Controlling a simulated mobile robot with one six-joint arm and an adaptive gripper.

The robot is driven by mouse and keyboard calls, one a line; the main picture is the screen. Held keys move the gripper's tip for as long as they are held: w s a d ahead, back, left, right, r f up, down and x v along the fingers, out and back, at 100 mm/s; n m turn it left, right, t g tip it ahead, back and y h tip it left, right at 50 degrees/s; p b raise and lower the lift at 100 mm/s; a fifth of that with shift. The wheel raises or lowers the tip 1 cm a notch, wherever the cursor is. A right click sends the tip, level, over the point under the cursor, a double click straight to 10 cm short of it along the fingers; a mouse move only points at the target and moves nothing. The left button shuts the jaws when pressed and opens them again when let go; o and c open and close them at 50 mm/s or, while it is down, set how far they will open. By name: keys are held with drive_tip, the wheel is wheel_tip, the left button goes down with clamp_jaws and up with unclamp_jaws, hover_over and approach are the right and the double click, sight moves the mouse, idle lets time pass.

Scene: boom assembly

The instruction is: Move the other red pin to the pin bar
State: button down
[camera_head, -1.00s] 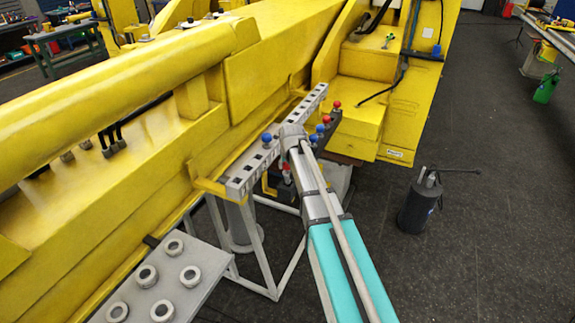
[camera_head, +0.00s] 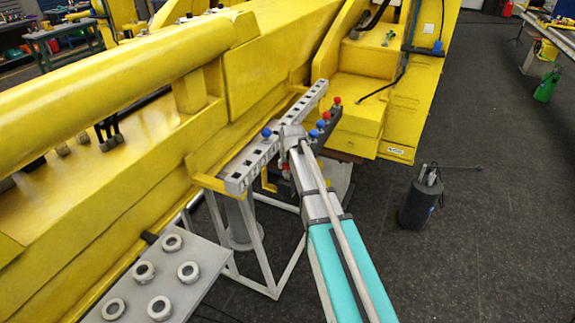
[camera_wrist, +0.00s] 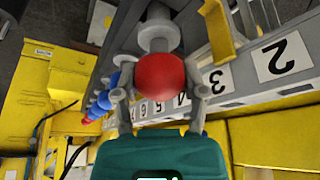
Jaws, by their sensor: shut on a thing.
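My gripper (camera_wrist: 160,110) is shut on the red ball head of a pin (camera_wrist: 160,76). One finger is on each side of the ball, and the pin's grey shaft shows beyond it in the wrist view. In the head view my gripper (camera_head: 292,137) is beside a long grey bar with square holes (camera_head: 240,176) and hides the held pin. A blue-headed pin (camera_head: 266,132) stands on this bar to the left. Red and blue pins (camera_head: 325,116) stand in a row to the right of my gripper; they also show at the left in the wrist view (camera_wrist: 104,98).
Number labels (camera_wrist: 281,58) run along the grey bar in the wrist view. The large yellow boom (camera_head: 120,200) lies behind the bar. A grey plate with several rings (camera_head: 205,258) is at the lower left. A dark cylinder (camera_head: 416,205) stands on open floor at right.

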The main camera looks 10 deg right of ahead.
drive_tip(key=shift+f+b, duration=0.95)
drive_tip(key=shift+f, duration=0.05)
drive_tip(key=shift+c, duration=0.3)
unclamp_jaws()
drive_tip(key=shift+r, duration=0.15)
